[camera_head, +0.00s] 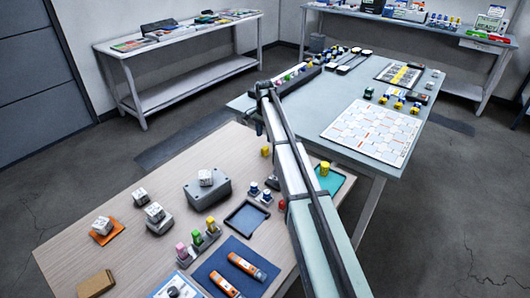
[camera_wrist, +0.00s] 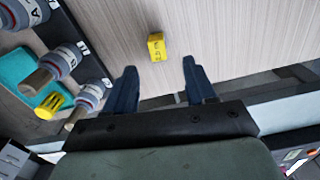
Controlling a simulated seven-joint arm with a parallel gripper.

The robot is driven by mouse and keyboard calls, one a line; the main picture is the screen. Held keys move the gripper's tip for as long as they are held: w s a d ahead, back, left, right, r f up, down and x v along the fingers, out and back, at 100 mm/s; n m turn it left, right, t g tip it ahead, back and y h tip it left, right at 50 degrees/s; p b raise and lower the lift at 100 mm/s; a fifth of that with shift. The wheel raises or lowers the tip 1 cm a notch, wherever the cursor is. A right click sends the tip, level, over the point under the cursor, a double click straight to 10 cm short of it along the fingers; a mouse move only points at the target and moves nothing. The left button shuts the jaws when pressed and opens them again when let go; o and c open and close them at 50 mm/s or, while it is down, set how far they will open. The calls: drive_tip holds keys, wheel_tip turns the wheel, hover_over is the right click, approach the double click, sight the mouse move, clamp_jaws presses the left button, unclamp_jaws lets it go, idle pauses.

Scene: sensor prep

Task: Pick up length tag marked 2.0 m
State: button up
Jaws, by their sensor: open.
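A small yellow tag (camera_wrist: 157,46) with dark print too small to read lies on the wood-grain table in the wrist view. It also shows in the head view (camera_head: 265,151), left of my arm. My gripper (camera_wrist: 160,68) is open and empty, its two dark fingers spread, with the tag in line with the gap between them and beyond the fingertips. A second yellow piece (camera_wrist: 52,104) sits in a teal tray (camera_wrist: 14,68) in the wrist view. The head view shows a yellow piece (camera_head: 325,168) at the teal tray (camera_head: 336,181), right of my arm.
Several white-and-grey lettered cylinders (camera_wrist: 62,62) stand left of the gripper in the wrist view. A dark blue tray (camera_head: 247,218), a grey box (camera_head: 207,190) and a blue mat (camera_head: 237,268) occupy the near table. Bare wood surrounds the nearer tag.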

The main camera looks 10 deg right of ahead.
sight(265, 148)
drive_tip(key=shift+s+f, duration=0.2)
drive_tip(key=shift+f, duration=3.6)
clamp_jaws()
drive_tip(key=shift+r, duration=0.1)
